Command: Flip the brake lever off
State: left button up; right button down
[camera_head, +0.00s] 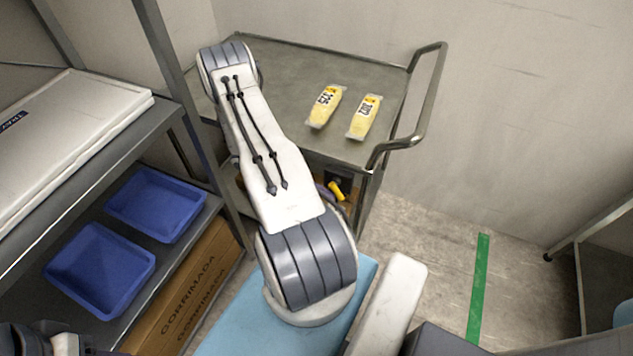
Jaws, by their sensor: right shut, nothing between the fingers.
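A small yellow lever (338,189), which looks like the brake lever, shows at the near side of the steel cart (290,60), below its top. Its lower part and mounting are hard to make out. My right arm crosses the middle of the view and covers much of that area. My right gripper is mostly hidden behind this arm, close to the yellow lever; it is shut with nothing in it. I cannot tell whether it touches the lever. Only a piece of what seems to be my left arm shows at the bottom left; its gripper is out of view.
Two yellow packs (325,106) (364,117) lie on the cart top, left of its tubular handle (433,95). A shelf at the left holds blue trays (157,204) (100,270) above a cardboard box (185,290). Floor with a green stripe (479,290) is clear at the right.

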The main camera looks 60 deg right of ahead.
dwell(0.4)
jog(key=b+v, duration=0.1)
jog(key=v, duration=0.9)
jog(key=shift+w+b, duration=0.2)
jog(key=shift+b, duration=0.1)
jog(key=shift+a, duration=0.15)
